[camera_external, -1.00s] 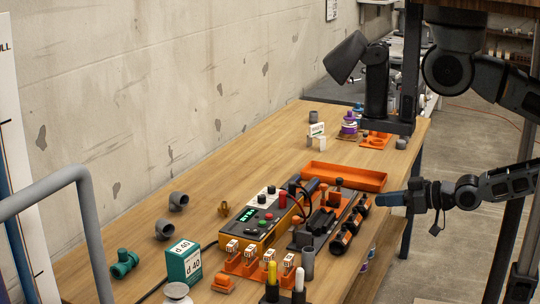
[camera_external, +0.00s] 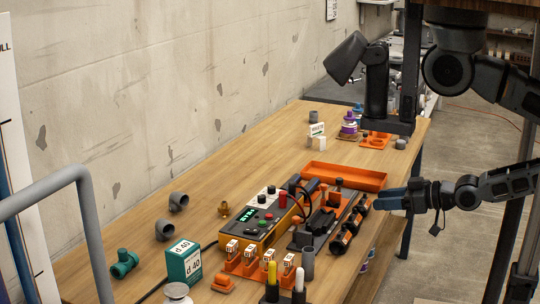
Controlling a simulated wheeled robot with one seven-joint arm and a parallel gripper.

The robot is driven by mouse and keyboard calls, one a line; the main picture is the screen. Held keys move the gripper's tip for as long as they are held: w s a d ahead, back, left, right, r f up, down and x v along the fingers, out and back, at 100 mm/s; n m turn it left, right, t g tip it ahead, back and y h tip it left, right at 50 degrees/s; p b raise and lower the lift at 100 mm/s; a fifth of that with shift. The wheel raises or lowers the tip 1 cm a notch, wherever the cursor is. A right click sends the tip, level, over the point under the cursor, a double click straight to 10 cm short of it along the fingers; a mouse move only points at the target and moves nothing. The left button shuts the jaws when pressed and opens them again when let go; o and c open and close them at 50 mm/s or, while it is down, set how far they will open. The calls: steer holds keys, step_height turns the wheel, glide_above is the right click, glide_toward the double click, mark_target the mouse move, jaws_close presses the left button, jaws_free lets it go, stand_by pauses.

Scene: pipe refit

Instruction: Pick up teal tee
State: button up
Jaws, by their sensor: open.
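The teal tee (camera_external: 124,263) lies on the wooden table at the near left, left of the teal-and-white box marked d 40. Nothing holds it. My gripper (camera_external: 382,201) reaches in from the right, at the table's right edge and far from the tee. Its blue-grey fingers point left, near the row of black cylinders. It is open, with nothing visible between its fingers.
Between my gripper and the tee stand black cylinders (camera_external: 345,236), a control box (camera_external: 262,222), orange holders (camera_external: 248,268) and the d 40 box (camera_external: 184,264). Grey elbows (camera_external: 165,230) lie beyond the tee. An orange tray (camera_external: 345,177) is behind. The table's left rear is clear.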

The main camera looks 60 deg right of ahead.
steer(key=shift+o, duration=1.1)
